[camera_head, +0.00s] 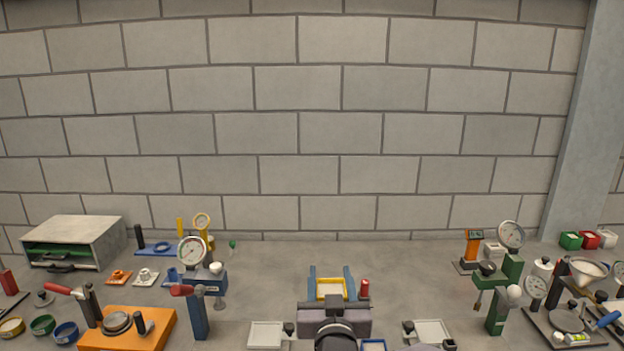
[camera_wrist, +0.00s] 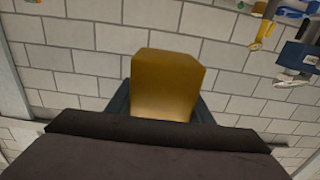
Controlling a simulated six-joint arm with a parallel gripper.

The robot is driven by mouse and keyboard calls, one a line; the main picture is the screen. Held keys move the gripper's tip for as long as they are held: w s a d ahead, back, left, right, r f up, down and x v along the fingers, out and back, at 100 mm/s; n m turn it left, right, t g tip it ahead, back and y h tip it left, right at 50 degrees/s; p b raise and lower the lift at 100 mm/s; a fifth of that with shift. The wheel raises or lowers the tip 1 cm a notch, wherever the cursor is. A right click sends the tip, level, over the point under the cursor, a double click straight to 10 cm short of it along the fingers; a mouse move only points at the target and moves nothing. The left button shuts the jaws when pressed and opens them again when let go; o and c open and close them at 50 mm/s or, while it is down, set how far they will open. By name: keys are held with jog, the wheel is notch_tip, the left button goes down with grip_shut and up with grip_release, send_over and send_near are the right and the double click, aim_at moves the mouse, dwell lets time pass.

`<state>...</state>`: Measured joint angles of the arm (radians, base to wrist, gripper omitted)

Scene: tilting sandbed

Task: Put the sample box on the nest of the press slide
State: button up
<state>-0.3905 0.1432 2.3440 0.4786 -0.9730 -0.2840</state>
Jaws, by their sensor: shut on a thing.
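My gripper (camera_head: 331,272) is at the lower middle of the head view, its two blue fingers pointing away from the camera. It is shut on a yellow-rimmed sample box (camera_head: 321,289) with a pale inside. In the wrist view the sample box (camera_wrist: 165,85) is a plain yellow block between the fingers, with the wall behind it. A blue press with a dial (camera_head: 205,281) stands left of my gripper, and a green press with a dial (camera_head: 512,267) stands to the right. I cannot make out which part is the slide's nest.
White trays with black knobs lie at front left (camera_head: 265,334) and front right (camera_head: 430,331) of my gripper. An orange base (camera_head: 160,325) is at left, a grey cabinet (camera_head: 85,235) behind it. The bench between the presses looks mostly clear at the back.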

jog(key=shift+f, duration=0.1)
notch_tip(320, 180, down, 11)
jog(key=b, duration=1.1)
jog(key=shift+f, duration=4.7)
jog(key=shift+f+b, duration=0.1)
jog(key=shift+b, duration=0.25)
jog(key=shift+f, duration=0.1)
jog(key=o, duration=1.2)
jog(key=shift+o, duration=0.2)
